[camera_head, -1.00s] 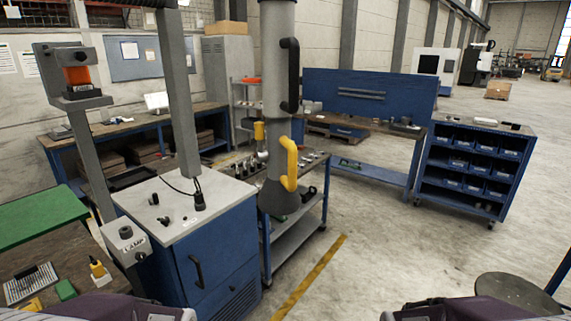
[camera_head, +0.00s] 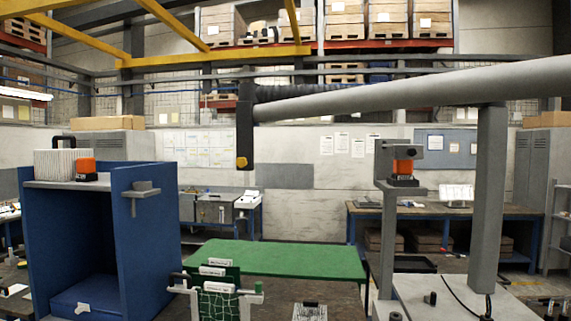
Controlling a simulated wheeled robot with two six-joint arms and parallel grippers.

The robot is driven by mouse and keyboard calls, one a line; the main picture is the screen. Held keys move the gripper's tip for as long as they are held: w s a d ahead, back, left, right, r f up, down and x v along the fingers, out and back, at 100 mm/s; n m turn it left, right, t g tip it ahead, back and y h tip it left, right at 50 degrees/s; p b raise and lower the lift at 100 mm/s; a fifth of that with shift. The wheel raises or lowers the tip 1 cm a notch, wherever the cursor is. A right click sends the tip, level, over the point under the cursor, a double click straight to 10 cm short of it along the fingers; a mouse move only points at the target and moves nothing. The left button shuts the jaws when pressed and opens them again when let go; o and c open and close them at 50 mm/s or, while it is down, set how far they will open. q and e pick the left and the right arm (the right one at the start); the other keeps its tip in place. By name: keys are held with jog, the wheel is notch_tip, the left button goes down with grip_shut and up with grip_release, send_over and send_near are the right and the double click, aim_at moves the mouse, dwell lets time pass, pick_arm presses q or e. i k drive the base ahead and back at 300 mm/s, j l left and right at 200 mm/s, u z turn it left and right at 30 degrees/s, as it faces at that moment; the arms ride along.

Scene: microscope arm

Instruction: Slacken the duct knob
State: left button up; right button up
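A thick grey duct (camera_head: 400,93) runs across the upper right of the head view and narrows toward the left. At its left end is a dark upright bracket (camera_head: 245,122). A small yellow knob (camera_head: 242,162) sits low on this bracket. The bracket hangs in the air above and behind a green-topped table. Nothing touches the knob. Neither of my grippers is in view.
A blue cabinet (camera_head: 140,235) stands at the left. The green tabletop (camera_head: 285,260) is in the middle, with a small rack (camera_head: 220,290) in front. A grey post (camera_head: 489,190) rises at the right. Yellow beams (camera_head: 215,58) cross overhead.

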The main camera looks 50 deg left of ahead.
aim_at(241, 162)
jog(key=u, duration=2.05)
